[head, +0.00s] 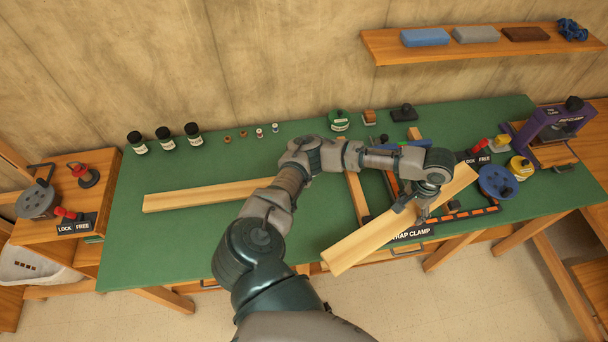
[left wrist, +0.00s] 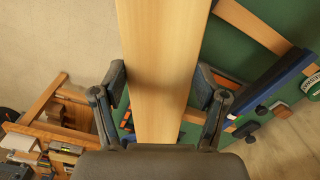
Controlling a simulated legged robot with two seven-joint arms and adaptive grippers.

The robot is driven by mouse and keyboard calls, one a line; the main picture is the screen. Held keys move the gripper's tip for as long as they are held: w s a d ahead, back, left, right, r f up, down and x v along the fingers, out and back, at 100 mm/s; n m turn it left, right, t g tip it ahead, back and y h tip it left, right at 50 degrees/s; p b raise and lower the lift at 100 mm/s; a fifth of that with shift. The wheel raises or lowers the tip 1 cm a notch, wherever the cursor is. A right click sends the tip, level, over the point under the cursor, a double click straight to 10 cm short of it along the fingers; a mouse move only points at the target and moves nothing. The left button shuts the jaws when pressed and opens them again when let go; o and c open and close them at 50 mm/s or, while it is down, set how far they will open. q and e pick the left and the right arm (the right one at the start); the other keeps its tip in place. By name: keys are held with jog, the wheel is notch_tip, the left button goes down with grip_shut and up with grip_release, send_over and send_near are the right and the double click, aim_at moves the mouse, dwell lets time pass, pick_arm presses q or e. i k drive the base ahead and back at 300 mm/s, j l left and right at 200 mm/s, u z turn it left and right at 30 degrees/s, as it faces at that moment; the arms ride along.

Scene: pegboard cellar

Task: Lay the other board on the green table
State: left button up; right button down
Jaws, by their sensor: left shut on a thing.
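One light wood board (head: 215,194) lies flat on the left half of the green table (head: 130,235). A second light wood board (head: 360,240) is in my left gripper (head: 425,205), held slantwise at the right front of the table, its near end past the front edge. The left wrist view shows that board (left wrist: 160,70) between the two fingers of my left gripper (left wrist: 165,100), which is shut on it. The board hides part of the frame and the strap clamp behind it. My right gripper is not in view.
Wooden frame pieces (head: 355,195) and a strap clamp (head: 415,232) lie under the held board. A blue reel (head: 497,182), a yellow tin (head: 520,167) and a purple tool (head: 552,125) stand at the right. Dark jars (head: 164,139) stand at the back left. The front left is clear.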

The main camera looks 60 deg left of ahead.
aim_at(205, 218)
jog(key=k+j+u, duration=0.75)
jog(key=i+u, duration=0.1)
jog(key=u, duration=0.35)
